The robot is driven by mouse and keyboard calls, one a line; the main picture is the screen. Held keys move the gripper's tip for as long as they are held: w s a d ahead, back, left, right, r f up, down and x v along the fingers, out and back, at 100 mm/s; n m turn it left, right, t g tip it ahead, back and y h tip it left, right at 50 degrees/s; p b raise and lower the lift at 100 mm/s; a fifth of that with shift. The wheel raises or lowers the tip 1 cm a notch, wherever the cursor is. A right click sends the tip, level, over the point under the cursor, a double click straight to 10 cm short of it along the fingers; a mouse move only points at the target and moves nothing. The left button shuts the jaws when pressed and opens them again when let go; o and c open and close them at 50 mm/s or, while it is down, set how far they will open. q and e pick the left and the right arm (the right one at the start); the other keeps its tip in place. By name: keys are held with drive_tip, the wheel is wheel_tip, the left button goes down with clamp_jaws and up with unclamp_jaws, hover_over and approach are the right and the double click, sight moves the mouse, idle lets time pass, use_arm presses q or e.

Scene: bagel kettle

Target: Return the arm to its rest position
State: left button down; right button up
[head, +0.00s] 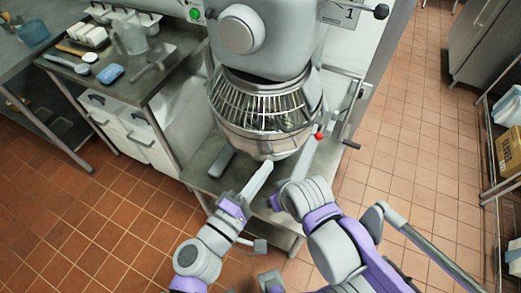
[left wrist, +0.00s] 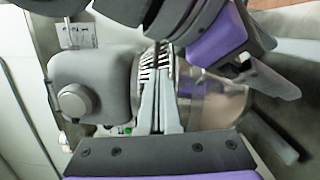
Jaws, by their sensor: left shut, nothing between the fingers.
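My left gripper (head: 264,168) is shut and empty, its pale fingers pointing up just below and in front of the mixer bowl (head: 262,135). It also shows in the left wrist view (left wrist: 160,85), fingers together, with the mixer behind them. I cannot tell whether the fingertips touch the bowl. My right arm (head: 318,220) is close beside it on the right, with its purple and grey links. Its fingers are not clear. In the left wrist view, purple and dark links of an arm of mine fill the top right.
The big grey mixer (head: 265,45) with a wire guard (head: 255,100) and a red knob (head: 319,136) stands ahead on a steel table. A side table (head: 165,72) with tubs, a jug and a blue sponge (head: 110,73) is at left. Tiled floor (head: 410,150) is open at right.

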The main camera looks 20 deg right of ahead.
use_arm(q)
drive_tip(key=shift+s+a, duration=0.25)
drive_tip(key=shift+s, duration=0.3)
drive_tip(key=shift+s+a, duration=0.2)
drive_tip(key=shift+s, duration=0.35)
drive_tip(key=w+a+f+m+g+y, duration=0.35)
drive_tip(key=a+f+m+y, duration=0.45)
drive_tip(key=a, duration=0.5)
drive_tip(key=s+a+f+y, duration=0.1)
drive_tip(key=a+f+y, duration=0.1)
drive_tip(key=a, duration=0.7)
drive_tip(key=s+a+f+y, duration=0.1)
drive_tip(key=a+f+y, duration=0.1)
drive_tip(key=a+y, duration=0.3)
drive_tip(key=a+g, duration=0.1)
drive_tip(key=a, duration=0.3)
drive_tip(key=shift+s+a+f+y+p, duration=0.15)
drive_tip(key=shift+a+y+p, duration=0.05)
drive_tip(key=shift+y+p, duration=0.15)
